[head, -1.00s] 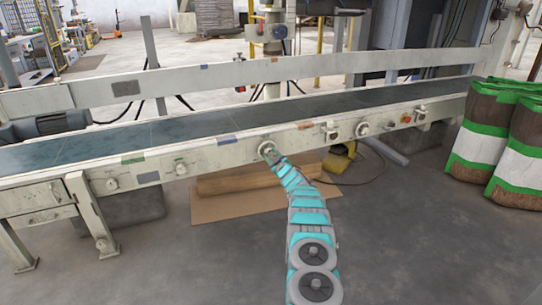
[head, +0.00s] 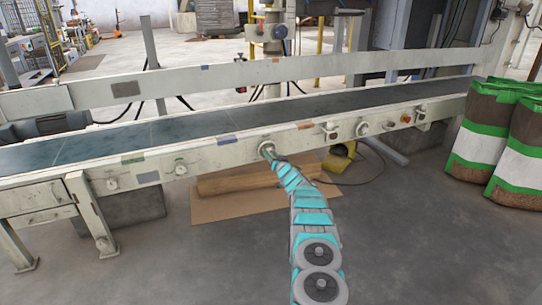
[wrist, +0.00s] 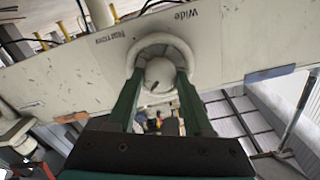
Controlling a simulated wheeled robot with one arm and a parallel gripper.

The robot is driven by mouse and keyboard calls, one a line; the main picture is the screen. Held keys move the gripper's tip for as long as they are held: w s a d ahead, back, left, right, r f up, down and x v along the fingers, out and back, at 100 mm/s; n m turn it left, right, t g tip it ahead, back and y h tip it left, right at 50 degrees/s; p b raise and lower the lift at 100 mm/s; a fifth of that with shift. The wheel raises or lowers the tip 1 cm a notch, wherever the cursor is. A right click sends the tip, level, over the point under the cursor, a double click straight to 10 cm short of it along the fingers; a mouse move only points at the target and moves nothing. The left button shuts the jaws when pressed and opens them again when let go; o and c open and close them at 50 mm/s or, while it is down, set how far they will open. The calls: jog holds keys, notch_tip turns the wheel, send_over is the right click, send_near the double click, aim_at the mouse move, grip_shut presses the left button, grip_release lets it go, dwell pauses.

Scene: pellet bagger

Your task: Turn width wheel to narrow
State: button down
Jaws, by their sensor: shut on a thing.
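The width wheel is a pale round handwheel on the conveyor's front rail; in the wrist view its rim and rounded hub (wrist: 160,72) fill the middle. In the head view the wheel (head: 266,147) sits at the end of my arm, partly covered by it. My gripper (wrist: 159,80) has one dark green finger on each side of the hub and is shut on it. The word "Wide" (wrist: 186,14) is printed right of the wheel in the wrist view. A second label (wrist: 111,37) on the left is tilted and hard to read.
The conveyor belt (head: 200,130) runs behind the front rail. Other knobs (head: 362,128) and gauges (head: 112,183) sit along the rail. Brown, white and green sacks (head: 480,145) stand at the right. Cardboard (head: 235,205) lies under the conveyor. The floor in front is clear.

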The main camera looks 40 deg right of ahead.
jog(key=m, duration=0.5)
jog(key=shift+m, duration=0.3)
jog(key=m, duration=0.4)
jog(key=shift+m, duration=0.3)
jog(key=m, duration=0.9)
jog(key=shift+m, duration=0.4)
jog(key=shift+c, duration=1.5)
grip_release()
